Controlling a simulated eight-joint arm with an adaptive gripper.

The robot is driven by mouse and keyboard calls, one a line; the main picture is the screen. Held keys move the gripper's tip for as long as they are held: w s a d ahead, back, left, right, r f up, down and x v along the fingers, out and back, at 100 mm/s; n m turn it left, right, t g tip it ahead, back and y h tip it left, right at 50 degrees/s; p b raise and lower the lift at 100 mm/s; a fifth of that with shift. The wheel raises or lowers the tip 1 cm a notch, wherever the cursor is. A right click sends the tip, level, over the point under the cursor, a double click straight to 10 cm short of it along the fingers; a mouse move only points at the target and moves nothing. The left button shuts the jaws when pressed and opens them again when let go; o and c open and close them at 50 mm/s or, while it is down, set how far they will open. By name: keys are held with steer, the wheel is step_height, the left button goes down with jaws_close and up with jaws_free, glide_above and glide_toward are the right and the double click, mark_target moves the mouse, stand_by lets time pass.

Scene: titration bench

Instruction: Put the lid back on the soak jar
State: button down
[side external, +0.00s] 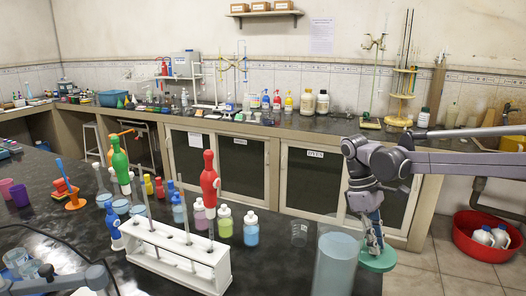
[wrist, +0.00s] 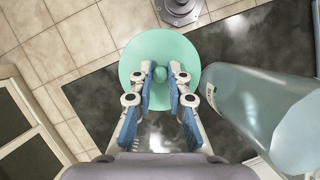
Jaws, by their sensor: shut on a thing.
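The lid is a round, pale green disc with a small knob; it shows in the side view (side external: 379,262) and in the wrist view (wrist: 183,50). My gripper (side external: 374,250) points down and is shut on the lid's knob, which sits between the blue fingertips in the wrist view (wrist: 159,76). The soak jar (side external: 336,262) is a tall, clear cylinder with pale blue liquid, just left of the lid in the side view. It shows at the right in the wrist view (wrist: 265,108). The lid is beside the jar, over the bench's edge.
A white rack (side external: 175,258) with upright glass tubes stands left of the jar. A red basin (side external: 487,236) sits on the floor at right. The black bench has some bare surface around the jar.

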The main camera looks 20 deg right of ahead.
steer(key=s+a+r+n+t+h, duration=0.2)
steer(key=a+r+n+t+h, duration=0.15)
steer(key=r+n, duration=0.9)
steer(key=a+r+n+t+y, duration=0.1)
steer(key=a+r+n+t, duration=0.2)
steer(key=a+r+n, duration=0.55)
step_height(320, 180, down, 6)
steer(key=a+m, duration=0.1)
steer(key=shift+s+a, duration=0.2)
steer(key=shift+s, duration=0.05)
steer(key=shift+f, duration=0.25)
stand_by(1.3)
steer(key=c, duration=1.2)
jaws_free()
steer(key=shift+o, duration=0.2)
steer(key=o, duration=0.4)
